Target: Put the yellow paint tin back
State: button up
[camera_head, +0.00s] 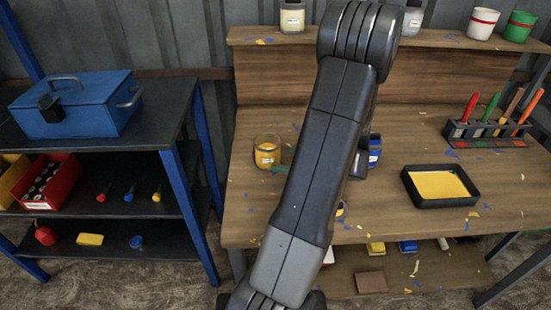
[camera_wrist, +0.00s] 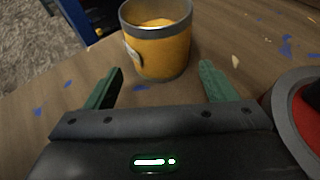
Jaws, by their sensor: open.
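The yellow paint tin (camera_head: 267,153) stands upright on the wooden workbench, left of my arm in the head view. In the wrist view the yellow tin (camera_wrist: 160,50) is just ahead of my gripper (camera_wrist: 161,70), roughly centred between the two green fingertips. It is open-topped with yellow inside and a pale label on its side. My gripper is open, with a visible gap between each finger and the tin. In the head view my arm hides most of the gripper; a bit of green finger shows by the tin.
A raised shelf (camera_head: 450,42) at the back holds white-labelled, red-banded and green tins (camera_head: 519,27); my arm hides part of it. A blue tin (camera_head: 375,150) stands right of my arm. A yellow paint tray (camera_head: 440,186) and brush rack (camera_head: 490,132) are further right. A red tin (camera_wrist: 306,115) is close in the wrist view.

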aim_at(278, 155)
jog(key=v, duration=0.5)
jog(key=shift+s+d+r, duration=0.1)
jog(key=shift+d, duration=0.05)
jog(key=x, duration=1.2)
jog(key=shift+r, duration=0.75)
jog(key=shift+f, duration=0.1)
